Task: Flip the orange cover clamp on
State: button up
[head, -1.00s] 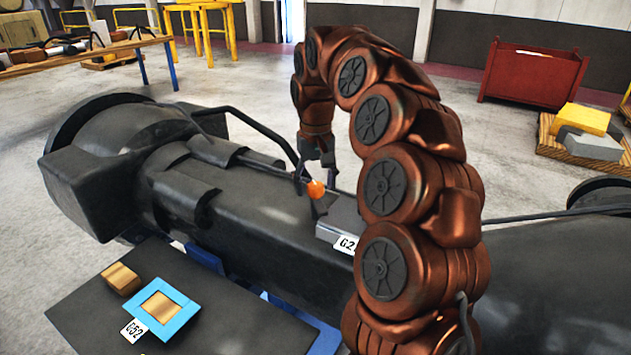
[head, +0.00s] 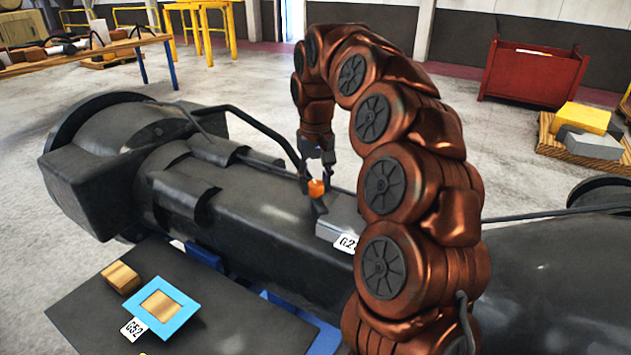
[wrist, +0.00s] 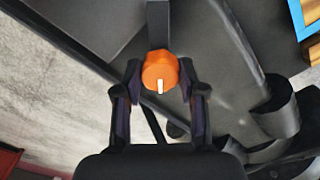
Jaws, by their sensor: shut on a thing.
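The orange cover clamp (head: 316,188) is a small faceted knob on the dark casting, beside a grey box with a white label (head: 347,242). It also shows in the wrist view (wrist: 160,73), with a white mark on its face pointing toward the bottom of the picture. My gripper (head: 316,178) points down over it and is shut on it. In the wrist view the two fingers (wrist: 160,80) stand on its left and right sides. The exact contact is partly hidden by the fingers.
A black pipe (head: 260,128) runs along the casting close to my gripper. A dark table (head: 210,335) in front holds a blue frame (head: 183,318) and a wooden block (head: 121,279). A red bin (head: 533,75) and a pallet (head: 570,150) stand at the right.

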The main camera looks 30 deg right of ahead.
aim_at(315, 183)
jog(key=n, duration=0.3)
jog(key=shift+n+b, duration=0.3)
jog(key=shift+b, duration=0.05)
jog(key=shift+n, duration=2.3)
jog(key=o, duration=1.1)
jog(key=shift+o, duration=0.2)
jog(key=shift+r, duration=0.15)
jog(key=shift+r, duration=3.65)
